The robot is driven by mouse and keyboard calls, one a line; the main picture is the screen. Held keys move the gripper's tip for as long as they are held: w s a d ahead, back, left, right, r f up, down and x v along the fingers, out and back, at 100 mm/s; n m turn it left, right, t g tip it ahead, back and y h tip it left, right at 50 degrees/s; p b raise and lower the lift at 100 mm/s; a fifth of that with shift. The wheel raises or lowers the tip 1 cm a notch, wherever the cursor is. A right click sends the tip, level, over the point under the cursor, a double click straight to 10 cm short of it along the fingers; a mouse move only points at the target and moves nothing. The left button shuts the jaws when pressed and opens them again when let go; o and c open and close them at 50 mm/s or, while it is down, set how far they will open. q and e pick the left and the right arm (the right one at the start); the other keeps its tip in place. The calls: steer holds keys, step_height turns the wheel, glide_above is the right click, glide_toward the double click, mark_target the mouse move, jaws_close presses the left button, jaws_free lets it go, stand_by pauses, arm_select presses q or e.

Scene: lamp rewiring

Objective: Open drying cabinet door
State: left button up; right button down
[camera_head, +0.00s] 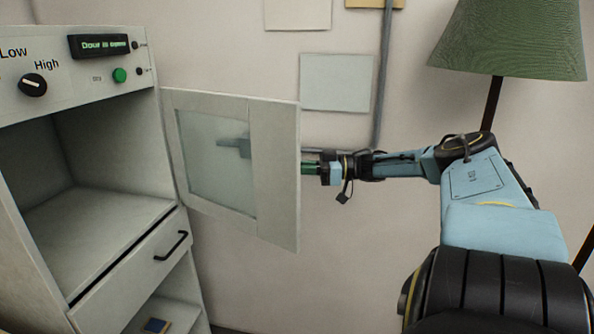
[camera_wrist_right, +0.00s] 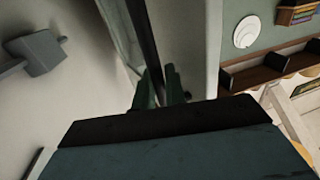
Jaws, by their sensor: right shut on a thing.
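The drying cabinet (camera_head: 105,170) stands at the left, its upper compartment open to view and looking empty. Its door (camera_head: 275,175), a pale frame with a frosted pane, is swung far out to the right from the cabinet's right side. My right arm comes in from the right, and its gripper (camera_head: 308,168) is at the door's far side, partly hidden by it. In the right wrist view, the green fingers (camera_wrist_right: 160,85) are closed at a dark upright bar (camera_wrist_right: 145,35), which looks like the door handle. My left gripper is in neither view.
A green display (camera_head: 100,45), a black knob (camera_head: 33,85) and a green button (camera_head: 119,75) sit on the cabinet's top panel. A drawer (camera_head: 130,255) with a black handle is below the compartment. A green-shaded lamp (camera_head: 510,40) stands right, above my arm.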

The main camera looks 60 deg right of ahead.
steer(key=shift+r, duration=0.1)
steer(key=c, duration=1.6)
jaws_free()
steer(key=shift+w+a, duration=0.1)
steer(key=shift+w, duration=0.05)
steer(key=shift+o, duration=0.2)
steer(key=p+v, duration=0.3)
steer(key=v, duration=1)
steer(key=shift+s, duration=0.2)
